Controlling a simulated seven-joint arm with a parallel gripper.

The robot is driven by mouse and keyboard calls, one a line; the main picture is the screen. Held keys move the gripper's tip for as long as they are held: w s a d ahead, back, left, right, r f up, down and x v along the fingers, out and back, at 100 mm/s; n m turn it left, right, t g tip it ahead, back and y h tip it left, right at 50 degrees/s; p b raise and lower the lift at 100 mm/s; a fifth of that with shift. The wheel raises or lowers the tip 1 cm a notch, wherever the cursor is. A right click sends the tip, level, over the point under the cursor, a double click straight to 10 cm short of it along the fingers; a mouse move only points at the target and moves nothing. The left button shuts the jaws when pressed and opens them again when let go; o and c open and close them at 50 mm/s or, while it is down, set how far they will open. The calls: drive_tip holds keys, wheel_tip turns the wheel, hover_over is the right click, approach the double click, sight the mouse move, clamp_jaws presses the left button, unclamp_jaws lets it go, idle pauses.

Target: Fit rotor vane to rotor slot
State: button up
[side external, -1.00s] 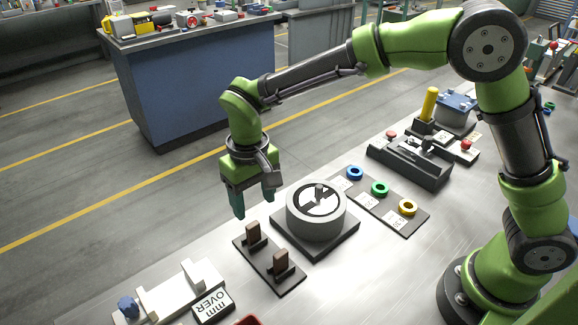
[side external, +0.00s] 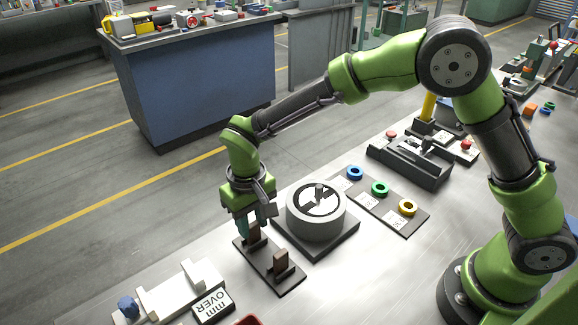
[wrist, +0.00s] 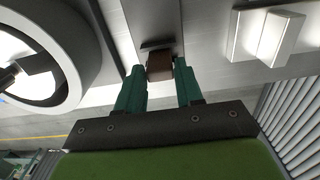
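Two brown rotor vanes stand upright in a black holder plate (side external: 287,288) in the side view. My gripper (side external: 256,223) is low over the far vane (side external: 252,236), with its teal fingers pointing down. In the wrist view the fingers (wrist: 160,72) are open on either side of a brown vane (wrist: 160,67), with a small gap showing on each side. The near vane (side external: 281,260) stands free in the plate. The round grey pump housing (side external: 315,222), with the slotted rotor (side external: 319,201) inside, stands right of the gripper; part of it shows at left in the wrist view (wrist: 82,45).
Blue, green and yellow rings (side external: 380,188) lie on a dark strip behind the housing. A white gauge block (side external: 178,297) and a label plate marked "mm OVER" (side external: 212,306) lie at the front left. A black fixture (side external: 410,163) stands further back.

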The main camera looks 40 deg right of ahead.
sight(252, 224)
clamp_jaws()
drive_tip(key=shift+r, duration=0.1)
drive_tip(key=shift+r, duration=0.55)
wheel_tip(252, 224, up, 2)
drive_tip(key=shift+r, duration=0.2)
drive_tip(key=s+d+r, duration=0.1)
drive_tip(key=s+d, duration=0.7)
drive_tip(key=s, duration=0.5)
drive_tip(key=shift+s+d+r, duration=0.15)
drive_tip(key=shift+s, duration=0.2)
